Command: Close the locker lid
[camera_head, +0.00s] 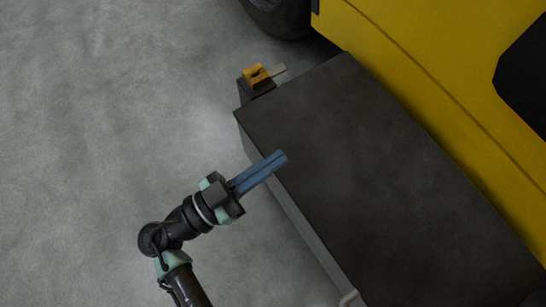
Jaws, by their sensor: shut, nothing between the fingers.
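The locker is a long grey box whose front side (300,222) shows below a dark, flat lid (390,175). The lid spans the box top and looks level, with no opening or interior visible; whether it is fully seated I cannot tell. My gripper (283,157) comes in from the lower left, its blue fingers shut together with nothing between them. The fingertips overlap the lid's near left edge in the picture. Whether they touch the lid or hover above it I cannot tell.
A yellow vehicle (440,85) stands right along the locker's far side, with a dark tyre (280,14) at the top. An orange latch-like piece (256,77) with a pale tab sits at the locker's upper-left end. Grey floor (100,110) is clear at left.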

